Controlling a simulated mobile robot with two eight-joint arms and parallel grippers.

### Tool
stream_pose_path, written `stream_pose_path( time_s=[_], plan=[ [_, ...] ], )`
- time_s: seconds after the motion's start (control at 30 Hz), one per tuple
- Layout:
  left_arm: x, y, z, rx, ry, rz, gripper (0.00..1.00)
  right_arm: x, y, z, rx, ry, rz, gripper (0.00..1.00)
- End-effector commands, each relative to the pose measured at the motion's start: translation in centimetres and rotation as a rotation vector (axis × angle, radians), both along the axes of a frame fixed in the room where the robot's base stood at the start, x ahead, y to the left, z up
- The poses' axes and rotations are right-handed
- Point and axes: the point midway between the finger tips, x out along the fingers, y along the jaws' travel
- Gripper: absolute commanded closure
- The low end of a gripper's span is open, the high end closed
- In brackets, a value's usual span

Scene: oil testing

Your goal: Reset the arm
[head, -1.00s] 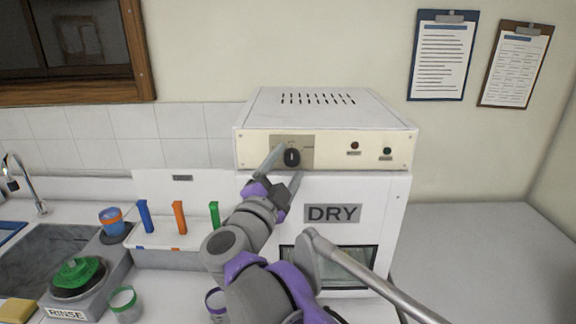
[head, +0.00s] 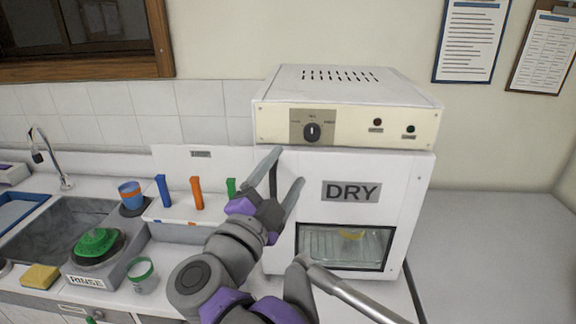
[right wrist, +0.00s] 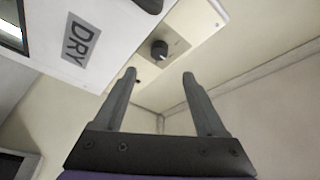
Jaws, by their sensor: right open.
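My right arm (head: 235,245) reaches up from the bottom in the head view, in front of the left part of the white DRY machine (head: 300,215). My right gripper (head: 287,166) is open and empty, below the black dial (head: 312,132) on the machine's cream panel. In the right wrist view the two fingers (right wrist: 160,76) are apart with nothing between them. The dial (right wrist: 159,50) shows beyond them, clear of both fingertips. My left gripper is not in view.
Left are a rack with blue, orange and green clips (head: 196,193), a RINSE unit (head: 88,283), a sink (head: 60,225), a yellow sponge (head: 40,277) and a cup (head: 142,275). The right counter (head: 490,240) is clear.

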Motion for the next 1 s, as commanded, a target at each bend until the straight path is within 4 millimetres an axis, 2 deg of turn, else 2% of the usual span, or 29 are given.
stream_pose_path(
  time_s=[0.13, 0.23, 0.37, 0.47, 0.57, 0.67, 0.7, 0.8, 0.9, 1.0],
  plan=[
    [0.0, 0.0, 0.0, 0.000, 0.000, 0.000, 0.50, 1.0, -0.7, 0.1, -0.050, -0.033, 0.078, 0.27],
    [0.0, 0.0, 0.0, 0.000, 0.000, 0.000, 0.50, 2.0, -1.1, -0.3, -0.139, -0.056, 0.200, 0.27],
    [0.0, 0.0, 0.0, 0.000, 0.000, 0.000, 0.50, 2.2, -1.6, -2.9, -0.304, -0.024, 0.390, 0.27],
    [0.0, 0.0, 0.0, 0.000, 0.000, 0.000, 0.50, 1.5, -2.3, -6.9, -0.436, 0.064, 0.522, 0.27],
    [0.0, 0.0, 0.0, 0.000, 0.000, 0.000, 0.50, 0.0, -3.8, -12.3, -0.561, 0.209, 0.631, 0.27],
    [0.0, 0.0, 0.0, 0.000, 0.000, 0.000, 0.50, -2.4, -6.6, -18.8, -0.665, 0.406, 0.713, 0.27],
    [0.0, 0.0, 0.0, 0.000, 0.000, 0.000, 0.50, -3.5, -7.8, -21.4, -0.698, 0.490, 0.736, 0.27],
    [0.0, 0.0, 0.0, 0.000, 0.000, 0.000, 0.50, -6.7, -11.5, -27.3, -0.754, 0.709, 0.770, 0.27],
    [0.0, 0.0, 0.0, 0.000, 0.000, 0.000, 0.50, -10.4, -15.2, -32.2, -0.778, 0.920, 0.779, 0.27],
    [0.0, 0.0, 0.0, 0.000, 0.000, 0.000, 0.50, -13.8, -18.4, -35.8, -0.779, 1.099, 0.771, 0.27]
  ],
)
